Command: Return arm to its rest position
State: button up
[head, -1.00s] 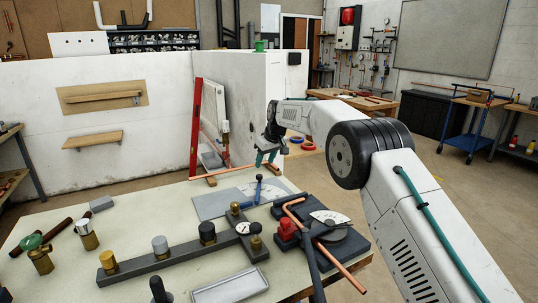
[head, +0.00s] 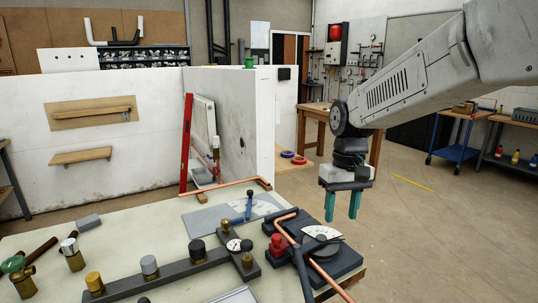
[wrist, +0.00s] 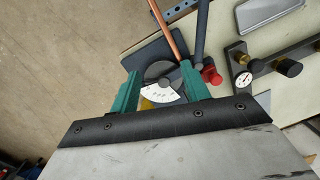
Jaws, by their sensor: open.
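My gripper (head: 342,206) hangs pointing down in the head view, to the right of the workbench (head: 150,232) and above floor level. Its two green fingers are apart with nothing between them. In the wrist view the open fingers (wrist: 160,95) frame the pipe bender's dial on the bench below. My arm (head: 410,88) reaches in from the upper right.
The pipe bender (head: 325,255) with a copper pipe (head: 290,238) sits at the bench's right edge. A valve manifold bar (head: 170,272) lies in front. A white partition (head: 230,120) stands behind. Open floor (head: 430,230) lies to the right, with a blue trolley (head: 455,154) beyond.

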jog(key=s+d+m+t, duration=0.1)
jog(key=s+d, duration=0.2)
jog(key=s, duration=0.6)
jog(key=s+d+r+m, duration=0.1)
jog(key=s+d, duration=0.2)
jog(key=s, duration=0.6)
jog(key=s+d+r+t, duration=0.1)
jog(key=s+d, duration=0.3)
jog(key=s, duration=0.6)
jog(key=shift+m+t, duration=0.3)
jog(key=shift+m, duration=0.1)
